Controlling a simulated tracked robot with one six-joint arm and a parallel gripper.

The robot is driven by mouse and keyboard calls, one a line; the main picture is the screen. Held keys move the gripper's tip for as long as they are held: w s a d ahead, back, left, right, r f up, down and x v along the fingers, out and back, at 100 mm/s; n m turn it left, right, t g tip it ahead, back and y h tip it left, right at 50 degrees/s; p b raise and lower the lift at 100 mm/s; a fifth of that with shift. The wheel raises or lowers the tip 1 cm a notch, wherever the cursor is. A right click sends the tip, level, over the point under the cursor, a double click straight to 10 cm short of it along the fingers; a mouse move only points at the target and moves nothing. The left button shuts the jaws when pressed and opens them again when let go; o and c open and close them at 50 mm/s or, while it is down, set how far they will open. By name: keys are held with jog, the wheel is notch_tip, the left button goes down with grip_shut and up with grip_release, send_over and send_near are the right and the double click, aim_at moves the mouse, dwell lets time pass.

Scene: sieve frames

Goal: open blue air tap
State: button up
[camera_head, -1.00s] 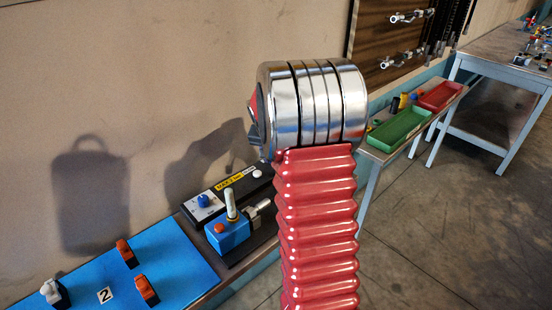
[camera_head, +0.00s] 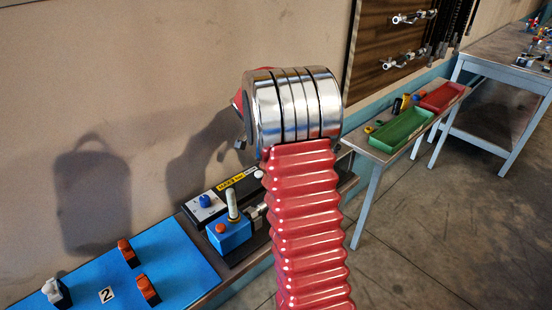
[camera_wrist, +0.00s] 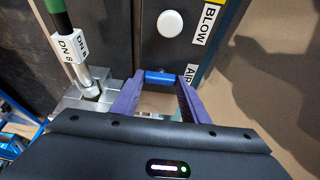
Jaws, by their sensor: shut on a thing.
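The blue air tap (camera_wrist: 160,77) shows in the wrist view as a small blue bar on a dark panel, beside the "AIR" label (camera_wrist: 191,75). My gripper (camera_wrist: 161,79) has its two purple fingers on either side of the blue bar, touching its ends, and is shut on it. How far the tap is turned cannot be told. In the head view my arm hides the gripper and the tap.
In the head view, a blue box with a stick (camera_head: 230,234) stands on the bench, left of my arm.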

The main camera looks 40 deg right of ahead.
dwell(0.4)
jog(key=o, duration=1.1)
jog(key=shift+c, duration=0.2)
jog(key=shift+r, duration=0.1)
jog(key=v, duration=1.3)
jog(key=shift+r, duration=0.25)
jog(key=shift+a, duration=0.1)
jog(key=shift+a, duration=0.1)
